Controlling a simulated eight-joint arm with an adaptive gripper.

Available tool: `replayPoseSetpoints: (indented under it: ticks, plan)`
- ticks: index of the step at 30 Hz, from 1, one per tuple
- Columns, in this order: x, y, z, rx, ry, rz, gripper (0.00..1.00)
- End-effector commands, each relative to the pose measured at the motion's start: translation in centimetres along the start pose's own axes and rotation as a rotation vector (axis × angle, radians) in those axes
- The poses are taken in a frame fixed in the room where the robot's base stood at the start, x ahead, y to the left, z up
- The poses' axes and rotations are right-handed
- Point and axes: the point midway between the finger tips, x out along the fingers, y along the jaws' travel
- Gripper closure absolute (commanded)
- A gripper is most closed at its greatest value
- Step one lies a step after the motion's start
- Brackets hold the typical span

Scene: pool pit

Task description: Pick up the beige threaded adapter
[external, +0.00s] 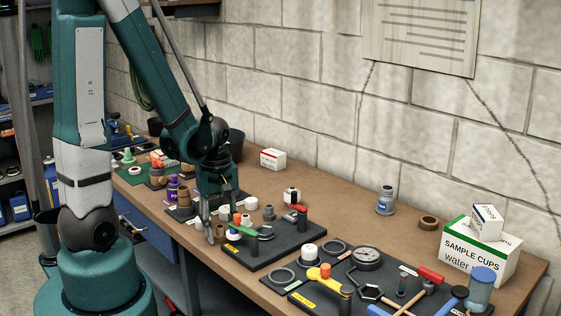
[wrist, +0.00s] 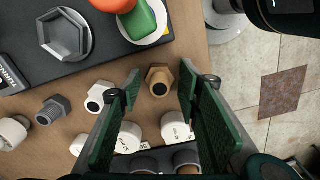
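The beige threaded adapter (wrist: 158,82) is a small tan hex fitting with a dark bore, on the brown bench top in the wrist view. It sits between the far ends of my gripper's (wrist: 160,73) two green-padded fingers, nearer the right one. The fingers are wide apart and nothing is gripped. In the external view my gripper (external: 218,225) points down over the bench between two dark trays.
In the wrist view, a white hex fitting (wrist: 99,97) and a grey threaded fitting (wrist: 52,111) lie left of the adapter. More white fittings (wrist: 176,127) are nearer. A dark tray (wrist: 25,63) lies beyond; the bench edge is close on the right.

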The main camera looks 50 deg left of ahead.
Motion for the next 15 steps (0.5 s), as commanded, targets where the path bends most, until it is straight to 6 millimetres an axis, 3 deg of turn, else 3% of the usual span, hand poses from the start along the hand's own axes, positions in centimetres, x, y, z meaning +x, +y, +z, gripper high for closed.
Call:
replayPoseSetpoints:
  ticks: [1, 4, 15]
  plan:
    - [0.00, 0.00, 0.00, 0.000, 0.000, 0.000, 0.73]
    - [0.00, 0.00, 0.00, 0.000, 0.000, 0.000, 0.86]
    - [-0.08, 0.00, 0.00, 0.000, 0.000, 0.000, 0.87]
